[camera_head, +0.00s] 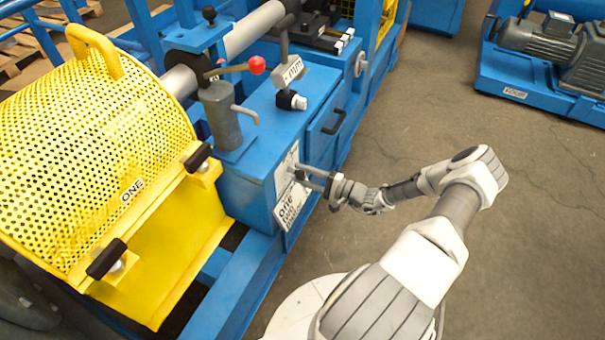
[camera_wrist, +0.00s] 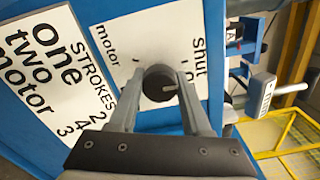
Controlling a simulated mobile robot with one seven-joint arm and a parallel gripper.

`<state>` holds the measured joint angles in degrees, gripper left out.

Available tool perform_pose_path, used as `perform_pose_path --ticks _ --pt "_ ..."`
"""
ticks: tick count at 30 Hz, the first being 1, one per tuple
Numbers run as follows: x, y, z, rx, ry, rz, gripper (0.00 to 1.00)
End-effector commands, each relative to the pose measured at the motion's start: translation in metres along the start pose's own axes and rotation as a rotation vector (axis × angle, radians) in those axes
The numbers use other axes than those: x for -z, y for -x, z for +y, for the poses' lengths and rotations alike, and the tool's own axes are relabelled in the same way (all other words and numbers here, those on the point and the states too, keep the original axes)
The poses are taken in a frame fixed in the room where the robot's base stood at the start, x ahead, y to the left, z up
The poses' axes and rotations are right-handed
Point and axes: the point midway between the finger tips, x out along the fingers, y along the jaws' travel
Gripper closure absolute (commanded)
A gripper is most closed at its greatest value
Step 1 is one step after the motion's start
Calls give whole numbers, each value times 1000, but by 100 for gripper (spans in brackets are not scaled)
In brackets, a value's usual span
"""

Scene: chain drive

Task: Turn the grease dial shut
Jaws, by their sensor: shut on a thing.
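The grease dial (camera_wrist: 158,82) is a small round black knob with a pale pointer line, on a white plate (camera_wrist: 122,30) marked "motor" at the left and "shut" at the right in the wrist view. The pointer is turned toward the right side of the picture, below the "shut" lettering. My gripper (camera_wrist: 160,88) has one finger on each side of the knob and is shut on it. In the head view my gripper (camera_head: 304,175) reaches the plate (camera_head: 284,170) on the blue cabinet's front; the knob is mostly hidden there by the fingers.
A white card (camera_head: 292,203) reading "one two motor" and "STROKES" is beside the plate. A yellow mesh guard (camera_head: 110,130) stands left, and a red-knobbed lever (camera_head: 257,65) is above the cabinet. A drawer handle (camera_head: 334,122) juts out nearby.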

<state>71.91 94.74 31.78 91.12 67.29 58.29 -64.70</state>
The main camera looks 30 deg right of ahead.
Motion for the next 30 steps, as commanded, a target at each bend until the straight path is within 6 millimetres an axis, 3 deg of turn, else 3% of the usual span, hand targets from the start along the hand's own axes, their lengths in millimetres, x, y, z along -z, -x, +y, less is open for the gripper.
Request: perform_pose_path --ticks 22,23,27,30 --pt "0 1 0 -1 86 1 100" --pt "0 1 0 -1 86 1 46" --pt "0 0 0 -1 85 0 22" --pt "0 0 0 0 85 0 22"
